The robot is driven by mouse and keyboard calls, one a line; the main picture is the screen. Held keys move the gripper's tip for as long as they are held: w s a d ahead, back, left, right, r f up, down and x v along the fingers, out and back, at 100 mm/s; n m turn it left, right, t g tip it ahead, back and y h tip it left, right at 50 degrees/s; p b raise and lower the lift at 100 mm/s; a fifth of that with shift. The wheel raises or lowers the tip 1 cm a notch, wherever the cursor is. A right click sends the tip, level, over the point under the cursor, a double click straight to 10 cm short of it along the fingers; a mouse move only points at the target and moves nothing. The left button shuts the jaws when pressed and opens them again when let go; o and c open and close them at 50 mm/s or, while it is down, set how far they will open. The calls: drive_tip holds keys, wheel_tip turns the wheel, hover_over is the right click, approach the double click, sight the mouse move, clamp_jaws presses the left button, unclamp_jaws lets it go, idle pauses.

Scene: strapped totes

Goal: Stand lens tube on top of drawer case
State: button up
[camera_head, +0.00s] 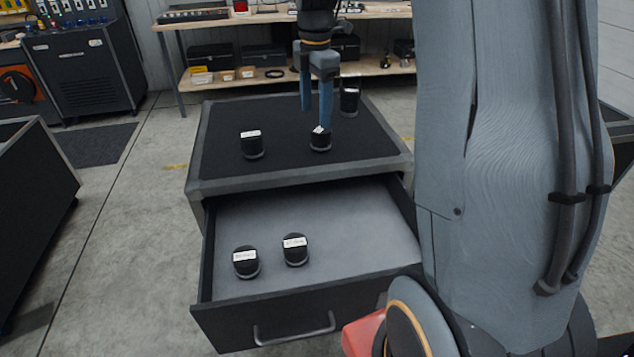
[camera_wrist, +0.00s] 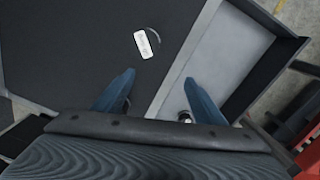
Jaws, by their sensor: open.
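The drawer case (camera_head: 215,150) has a dark flat top with a grey rim, and its drawer (camera_head: 350,225) is pulled open. Two short black labelled cylinders, a left one (camera_head: 246,262) and a right one (camera_head: 295,249), stand in the drawer. On the case top stand a black labelled cylinder (camera_head: 252,145), another (camera_head: 320,141) just below my gripper, and a taller dark one (camera_head: 349,98) behind. The labels are too small to tell which is the lens tube. My gripper (camera_head: 316,117) points down, open and empty. In the wrist view a labelled cylinder (camera_wrist: 146,44) lies beyond the fingertips.
A wooden workbench (camera_head: 285,80) with bins and boxes stands behind the case. A dark cabinet (camera_head: 85,65) is at the back left, and another dark unit (camera_head: 35,200) at the left edge. The case top is clear at its left and front.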

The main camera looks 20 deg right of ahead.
drive_tip(key=s+a+f+m, duration=0.3)
drive_tip(key=s+m, duration=0.3)
drive_tip(key=s, duration=0.1)
drive_tip(key=s+a+f+m, duration=0.3)
drive_tip(key=s+m, duration=0.3)
drive_tip(key=s, duration=0.1)
drive_tip(key=s+a+f+m+t, duration=0.1)
drive_tip(key=s+a+f+m, duration=0.1)
drive_tip(key=s+m, duration=0.5)
drive_tip(key=shift+s+a+f, duration=0.4)
drive_tip(key=shift+s+a, duration=0.2)
drive_tip(key=shift+a, duration=0.05)
drive_tip(key=shift+f+b, duration=0.35)
